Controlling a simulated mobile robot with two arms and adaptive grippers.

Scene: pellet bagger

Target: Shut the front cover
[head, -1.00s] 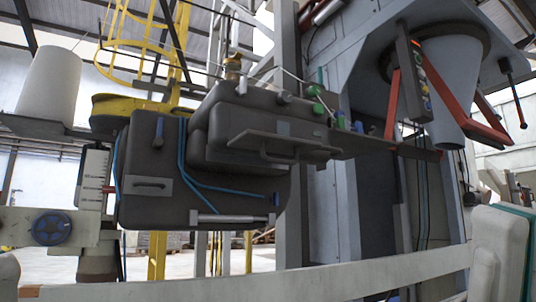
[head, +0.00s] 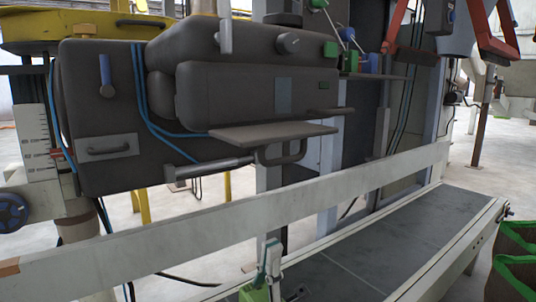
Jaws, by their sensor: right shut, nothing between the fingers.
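The machine's front cover (head: 275,134) is a flat grey plate. It sticks out from the dark rounded housing (head: 240,92), with a U-shaped handle (head: 283,153) below it. A grey strut (head: 208,168) lies to its left. My right gripper seems to be the small pale and green piece (head: 268,262) at the bottom centre. It is shut and empty, well below the cover and apart from it. My left gripper is not in view.
A long pale beam (head: 200,232) crosses in front of and below the housing. Dark bags with green trim (head: 515,262) stand at the right edge. A blue handwheel (head: 10,212) is at the left.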

